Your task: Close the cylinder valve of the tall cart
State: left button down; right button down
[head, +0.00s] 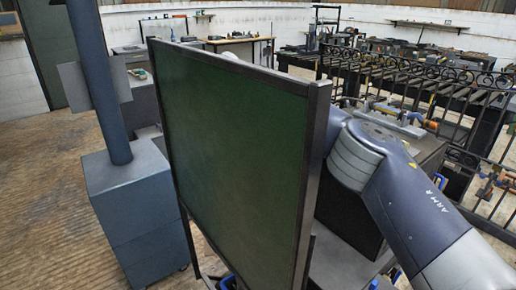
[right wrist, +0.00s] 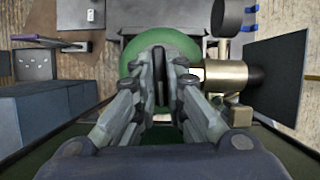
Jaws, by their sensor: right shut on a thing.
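In the right wrist view, my right gripper (right wrist: 161,78) is shut on a round green part (right wrist: 150,42) that looks like the valve's handwheel. Its fingers cover the middle of the green part. A brass valve body (right wrist: 226,74) extends to the right from beside the fingers. In the head view, my right arm reaches behind a large dark green panel, which hides the right gripper, the valve and most of the cart. My left gripper is in neither view.
The framed green panel (head: 228,145) stands upright close in front, left of my right arm. A blue-grey cabinet with a tall pipe (head: 135,205) stands left of it. A black railing (head: 430,85) and workbenches lie behind. Wooden floor is open at the far left.

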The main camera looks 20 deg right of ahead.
jog(key=shift+w+r+m, duration=0.1)
jog(key=shift+r+m, duration=0.1)
jog(key=shift+m, duration=0.3)
jog(key=c, duration=1.7)
grip_release()
jog(key=shift+o, duration=0.2)
jog(key=shift+f, duration=0.15)
